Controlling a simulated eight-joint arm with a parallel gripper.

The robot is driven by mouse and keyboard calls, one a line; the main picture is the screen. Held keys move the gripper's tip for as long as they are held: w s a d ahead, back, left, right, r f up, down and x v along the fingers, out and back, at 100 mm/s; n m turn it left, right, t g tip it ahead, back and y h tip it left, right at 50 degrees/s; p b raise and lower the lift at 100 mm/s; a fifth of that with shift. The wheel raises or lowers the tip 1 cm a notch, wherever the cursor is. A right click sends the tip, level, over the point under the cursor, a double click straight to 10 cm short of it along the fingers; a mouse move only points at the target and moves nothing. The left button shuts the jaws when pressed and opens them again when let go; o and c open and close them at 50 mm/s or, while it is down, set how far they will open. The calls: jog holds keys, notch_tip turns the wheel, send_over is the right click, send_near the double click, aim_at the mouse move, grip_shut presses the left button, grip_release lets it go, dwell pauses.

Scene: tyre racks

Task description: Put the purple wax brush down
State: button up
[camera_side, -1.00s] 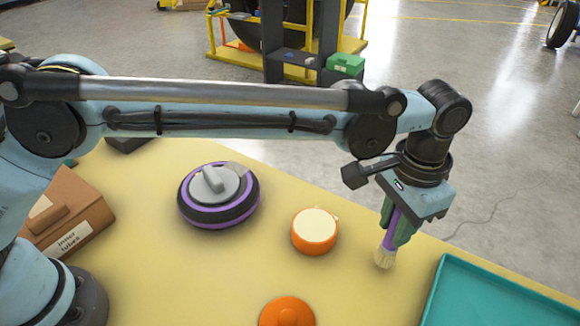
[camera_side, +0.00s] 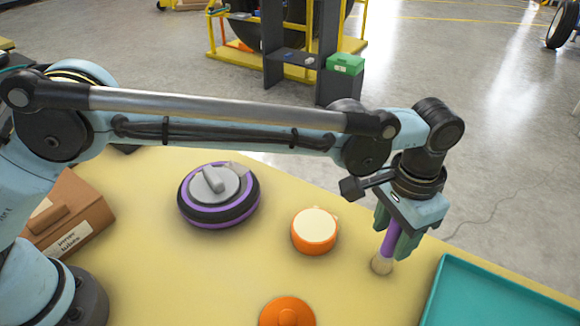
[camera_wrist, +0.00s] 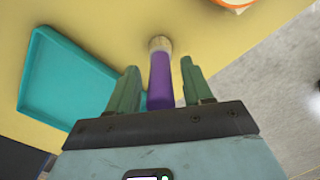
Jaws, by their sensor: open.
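The purple wax brush (camera_side: 390,241) stands about upright on the yellow table, its pale bristle end down and touching or nearly touching the surface. My gripper (camera_side: 396,243) is around its purple handle with the fingers spread. The upper end of the handle is hidden by the gripper body.
A teal tray (camera_side: 440,275) lies to the right of the brush. An orange tin (camera_side: 314,236) with a cream top is to the left. An orange lidded thing (camera_side: 287,312), a purple-and-black round thing (camera_side: 219,213) and a brown box (camera_side: 75,215) stand farther left on the table (camera_side: 200,280).

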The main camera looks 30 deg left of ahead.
notch_tip(320, 180, up, 12)
jog(key=shift+f, duration=0.15)
jog(key=shift+a+r, duration=0.15)
jog(key=shift+r, duration=0.2)
jog(key=w+a+r+n+t+h, duration=0.1)
jog(key=a+r+n+t, duration=0.1)
jog(key=a, duration=0.9)
jog(key=w+a+r+n+t, duration=0.1)
jog(key=a+r+n, duration=0.1)
jog(key=a, duration=0.8)
jog(key=s+a+f+n+t, duration=0.1)
jog(key=s+a+f+t, duration=0.1)
jog(key=s+a+f, duration=0.3)
jog(key=s+a+f+n+t+y, duration=0.1)
jog(key=s+a+f, duration=0.3)
jog(key=a, duration=0.8)
jog(key=shift+s+f+n+t, duration=0.4)
jog(key=shift+s+n+t, duration=0.2)
jog(key=shift+s, duration=0.55)
jog(key=shift+o, duration=0.5)
